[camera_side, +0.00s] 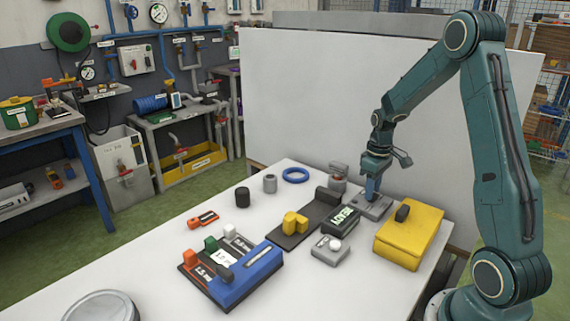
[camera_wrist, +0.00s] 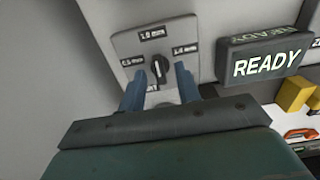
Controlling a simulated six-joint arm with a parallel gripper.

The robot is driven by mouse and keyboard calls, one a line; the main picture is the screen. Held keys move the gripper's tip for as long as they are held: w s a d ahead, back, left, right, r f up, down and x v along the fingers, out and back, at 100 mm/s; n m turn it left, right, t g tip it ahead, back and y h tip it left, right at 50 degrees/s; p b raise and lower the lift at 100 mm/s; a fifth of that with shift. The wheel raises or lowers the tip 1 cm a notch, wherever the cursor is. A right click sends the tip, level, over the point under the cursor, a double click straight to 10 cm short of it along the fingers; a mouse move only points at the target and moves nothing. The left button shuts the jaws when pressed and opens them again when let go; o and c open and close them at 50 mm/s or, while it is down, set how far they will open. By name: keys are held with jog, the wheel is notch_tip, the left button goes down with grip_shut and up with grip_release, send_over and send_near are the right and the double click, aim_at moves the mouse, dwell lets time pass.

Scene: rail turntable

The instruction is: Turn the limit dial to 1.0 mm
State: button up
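The limit dial is a grey plate with a small black knob (camera_wrist: 160,69) at its middle. In the wrist view its labels sit around the knob: 1.0 mm (camera_wrist: 152,35) above, 0.5 mm to the left, another mm label to the right, and one below partly hidden by my gripper. The knob's long axis runs roughly up and down; I cannot tell for sure which end points. My gripper (camera_wrist: 159,88) is open, its blue fingers apart to either side, just short of the knob in the picture. In the side view my gripper (camera_side: 370,194) is low over the dial plate (camera_side: 379,209).
A dark box with a lit READY sign (camera_wrist: 265,64) stands close to the right of the dial in the wrist view. In the side view a yellow box (camera_side: 411,238) with a black knob is nearby. A blue block (camera_side: 247,278) and a blue ring (camera_side: 296,175) are further off.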

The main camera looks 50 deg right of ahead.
notch_tip(320, 180, up, 14)
dwell(1.0)
jog(key=shift+f, duration=0.1)
jog(key=s+a+r+t, duration=0.1)
jog(key=s+a+r, duration=0.15)
jog(key=a, duration=0.55)
jog(key=s+a+r+t, duration=0.1)
jog(key=s+a+r, duration=0.1)
jog(key=a+r, duration=0.35)
jog(key=s+a+f+t, duration=0.2)
jog(key=s+a+t, duration=0.1)
jog(key=s+a, duration=0.8)
jog(key=shift+a+f+t, duration=0.2)
jog(key=shift+a+t, duration=0.1)
jog(key=shift+a, duration=0.2)
